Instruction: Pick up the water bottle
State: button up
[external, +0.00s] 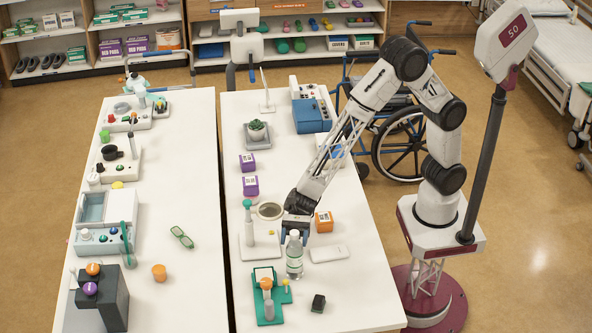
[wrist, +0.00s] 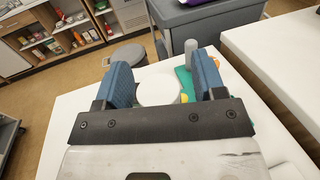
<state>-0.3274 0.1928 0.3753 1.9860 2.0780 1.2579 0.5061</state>
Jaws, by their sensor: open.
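The water bottle (external: 294,258) is clear with a pale label and a white cap. It stands upright near the front of the right-hand table in the external view. My gripper (external: 296,232) is at the bottle's top, pointing down and tilted. In the wrist view my gripper (wrist: 165,85) has its two blue fingers spread apart. A white round top (wrist: 158,90), which looks like the bottle's cap, shows between them. I cannot tell whether either finger touches it. The lower bottle is hidden in the wrist view.
A green stand (external: 272,278) is close on the bottle's left front. A white flat box (external: 328,253) and an orange box (external: 324,222) lie to its right. A white-based device (external: 259,247) stands left. The front right table area is clear.

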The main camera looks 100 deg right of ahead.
grip_shut()
dwell(0.3)
jog(key=shift+r, duration=0.2)
jog(key=shift+r, duration=1.65)
jog(key=s+d, duration=0.4)
jog(key=s, duration=0.3)
jog(key=s+d+r, duration=0.1)
jog(key=s+d, duration=0.2)
jog(key=s, duration=0.4)
jog(key=shift+d+r, duration=0.15)
jog(key=shift+d, duration=0.2)
